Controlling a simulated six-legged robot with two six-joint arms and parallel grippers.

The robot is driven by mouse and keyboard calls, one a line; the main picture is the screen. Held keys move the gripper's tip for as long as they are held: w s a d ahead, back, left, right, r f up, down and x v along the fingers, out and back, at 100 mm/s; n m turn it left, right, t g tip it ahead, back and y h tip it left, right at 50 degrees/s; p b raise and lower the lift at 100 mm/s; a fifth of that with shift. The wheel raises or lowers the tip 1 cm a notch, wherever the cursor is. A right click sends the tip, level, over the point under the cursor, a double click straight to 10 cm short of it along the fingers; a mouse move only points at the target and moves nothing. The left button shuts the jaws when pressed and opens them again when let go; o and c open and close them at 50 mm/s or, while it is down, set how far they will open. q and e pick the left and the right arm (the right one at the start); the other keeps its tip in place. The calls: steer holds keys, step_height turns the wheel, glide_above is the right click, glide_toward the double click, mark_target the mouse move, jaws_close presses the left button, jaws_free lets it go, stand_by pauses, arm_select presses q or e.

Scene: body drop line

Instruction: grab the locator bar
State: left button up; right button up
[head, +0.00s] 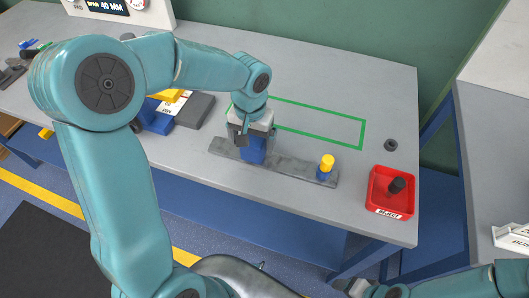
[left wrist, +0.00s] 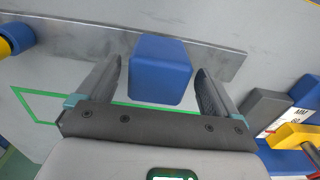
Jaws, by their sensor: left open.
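The locator bar (head: 290,170) is a long flat grey metal bar lying on the grey bench in the head view. A blue block (head: 254,152) stands up from its middle, and a blue post with a yellow top (head: 327,164) stands near its right end. My left gripper (head: 243,137) is open at the blue block. In the left wrist view the block (left wrist: 160,70) sits between the two spread fingers, with gaps on both sides, and the bar (left wrist: 215,60) runs behind it. My right gripper (head: 352,287) is low at the bottom edge, its jaws unclear.
A red reject tray (head: 391,205) holding a dark part stands at the bench's right end, with a dark round piece (head: 390,145) behind it. A green outline (head: 362,135) marks the bench behind the bar. Blue, yellow and grey blocks (head: 195,110) lie to the left.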

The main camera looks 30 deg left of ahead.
arm_select(q)
step_height(320, 180, down, 4)
steer(key=shift+w+d+r, duration=0.1)
steer(key=shift+r, duration=0.25)
steer(key=c, duration=1.6)
steer(key=shift+w+r, duration=0.1)
